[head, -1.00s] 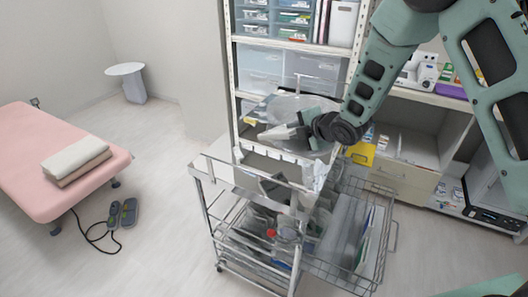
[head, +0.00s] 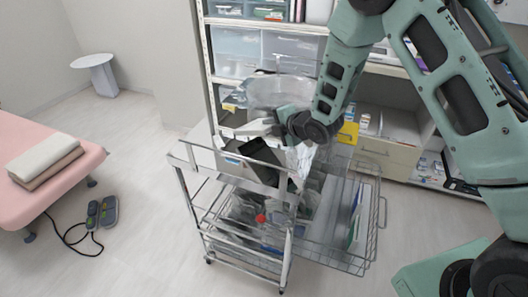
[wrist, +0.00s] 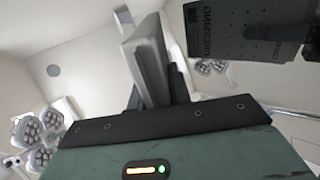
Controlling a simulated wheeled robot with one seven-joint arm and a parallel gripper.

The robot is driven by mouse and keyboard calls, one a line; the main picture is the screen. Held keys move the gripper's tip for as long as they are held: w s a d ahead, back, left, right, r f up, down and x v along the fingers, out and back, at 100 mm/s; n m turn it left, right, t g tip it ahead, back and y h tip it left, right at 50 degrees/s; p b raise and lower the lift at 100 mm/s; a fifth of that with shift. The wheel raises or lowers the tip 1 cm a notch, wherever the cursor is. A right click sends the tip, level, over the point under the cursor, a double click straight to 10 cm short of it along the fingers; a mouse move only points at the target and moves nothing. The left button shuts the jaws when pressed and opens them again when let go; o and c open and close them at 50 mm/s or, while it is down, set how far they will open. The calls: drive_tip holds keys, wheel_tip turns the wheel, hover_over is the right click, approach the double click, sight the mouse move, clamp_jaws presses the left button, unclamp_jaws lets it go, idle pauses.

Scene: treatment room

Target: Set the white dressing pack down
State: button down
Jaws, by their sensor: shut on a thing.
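My gripper (head: 268,128) points left above the wire cart (head: 185,160), shut. A pale wedge shows at its tip in the head view; I cannot tell finger from pack there.
A dark flat thing (head: 262,153) is at the cart's top, beneath my gripper. A shelf with drawers (head: 235,50) stands behind. A pink bed (head: 70,170) and foot pedal (head: 102,213) are left.

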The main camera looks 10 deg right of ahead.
drive_tip(key=shift+f+b, duration=0.85)
drive_tip(key=shift+f, duration=0.3)
drive_tip(key=c, duration=1.5)
unclamp_jaws()
drive_tip(key=shift+o, duration=0.2)
drive_tip(key=shift+r, duration=0.1)
drive_tip(key=p+v, duration=0.1)
drive_tip(key=v, duration=0.7)
wheel_tip(320, 180, up, 7)
drive_tip(key=s+d+p, duration=0.1)
drive_tip(key=s+p, duration=0.1)
drive_tip(key=p, duration=0.2)
drive_tip(key=shift+s+r, duration=0.15)
drive_tip(key=shift+s, duration=0.05)
